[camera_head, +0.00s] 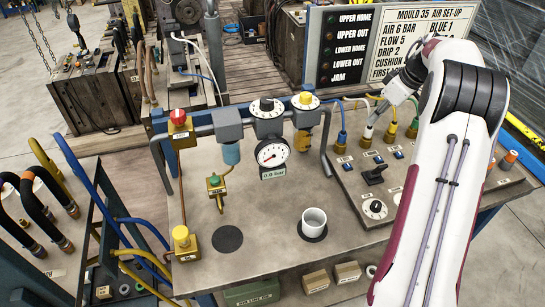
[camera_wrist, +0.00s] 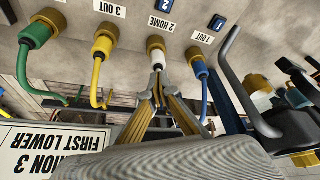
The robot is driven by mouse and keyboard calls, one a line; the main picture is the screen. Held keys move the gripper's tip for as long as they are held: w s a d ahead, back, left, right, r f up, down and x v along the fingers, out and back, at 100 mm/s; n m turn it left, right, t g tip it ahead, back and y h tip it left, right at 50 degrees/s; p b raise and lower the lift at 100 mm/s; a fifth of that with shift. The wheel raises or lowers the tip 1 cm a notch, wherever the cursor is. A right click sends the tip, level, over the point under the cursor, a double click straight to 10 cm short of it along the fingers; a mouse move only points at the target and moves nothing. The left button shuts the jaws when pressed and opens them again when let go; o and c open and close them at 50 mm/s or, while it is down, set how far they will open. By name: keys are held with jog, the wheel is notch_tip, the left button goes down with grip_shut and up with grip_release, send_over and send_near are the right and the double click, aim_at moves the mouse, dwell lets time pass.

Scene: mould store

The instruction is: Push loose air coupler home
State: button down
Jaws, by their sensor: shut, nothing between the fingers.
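Several hose couplers stand in a row on the bench panel. In the head view they are a blue one (camera_head: 342,137), a white one (camera_head: 367,136), a yellow one (camera_head: 391,131) and a green one (camera_head: 412,129). My gripper (camera_head: 374,120) is shut and empty at the white coupler. In the wrist view, my gripper's closed fingertips (camera_wrist: 158,72) meet at the end of the white coupler (camera_wrist: 155,44), which sits in a brass collar beside the label "2 HOME". I cannot tell whether they touch. The frames do not clearly show which coupler is loose.
Yellow (camera_wrist: 101,45) and green (camera_wrist: 36,32) couplers stand close on one side, a blue hose (camera_wrist: 204,92) on the other. A black lever (camera_head: 373,175) and knob stand before the row. The sign board (camera_head: 345,45) rises behind. A white cup (camera_head: 314,220) stands on the bench.

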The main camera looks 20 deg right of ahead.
notch_tip(320, 180, up, 6)
dwell(1.2)
jog(key=shift+r, duration=0.1)
dwell(0.6)
